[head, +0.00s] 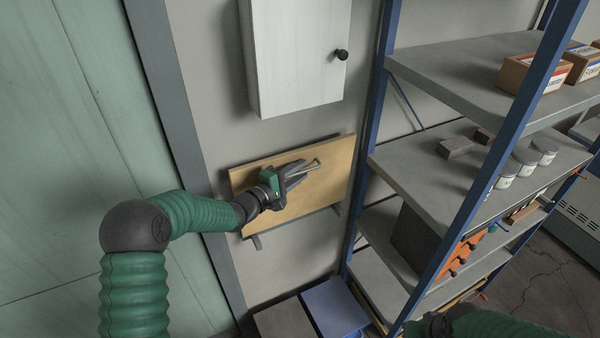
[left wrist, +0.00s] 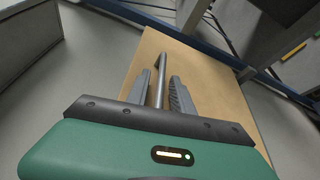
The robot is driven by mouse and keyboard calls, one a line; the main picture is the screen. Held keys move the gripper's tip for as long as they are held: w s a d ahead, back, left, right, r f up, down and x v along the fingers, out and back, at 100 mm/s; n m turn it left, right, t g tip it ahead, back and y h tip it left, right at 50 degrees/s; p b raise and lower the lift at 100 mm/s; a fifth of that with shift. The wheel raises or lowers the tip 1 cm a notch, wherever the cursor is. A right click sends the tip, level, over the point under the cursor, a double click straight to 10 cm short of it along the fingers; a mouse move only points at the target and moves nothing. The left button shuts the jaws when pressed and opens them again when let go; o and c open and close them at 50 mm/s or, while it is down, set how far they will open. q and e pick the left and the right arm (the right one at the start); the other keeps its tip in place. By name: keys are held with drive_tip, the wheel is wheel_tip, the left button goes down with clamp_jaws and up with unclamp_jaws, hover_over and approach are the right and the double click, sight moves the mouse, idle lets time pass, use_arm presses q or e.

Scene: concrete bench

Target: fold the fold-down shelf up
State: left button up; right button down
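The fold-down shelf (head: 322,188) is a light wooden board on the wall below a white cabinet. Two grey supports show under its lower edge. It stands at a slant to my view, and I cannot tell its exact angle. A thin grey bar handle (head: 315,163) lies on its face. My left gripper (head: 303,171) is over the board at this bar. In the left wrist view the open fingers (left wrist: 162,90) lie on either side of the bar (left wrist: 159,88), with a gap visible at least on the right. The board (left wrist: 213,85) fills the middle there. My right gripper's fingers do not show.
The white wall cabinet (head: 295,55) with a dark knob hangs just above the board. A blue-framed rack (head: 455,75) with boxes and jars stands close on the right. A pale green door (head: 70,130) is on the left. Low boxes (head: 335,305) stand on the floor below.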

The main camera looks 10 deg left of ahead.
use_arm(q)
drive_tip(key=shift+s, duration=0.1)
drive_tip(key=shift+s+a, duration=0.25)
drive_tip(key=shift+s, duration=0.05)
drive_tip(key=f+b+v, duration=0.1)
drive_tip(key=b+v, duration=0.1)
drive_tip(key=v, duration=1.4)
drive_tip(key=shift+r, duration=0.45)
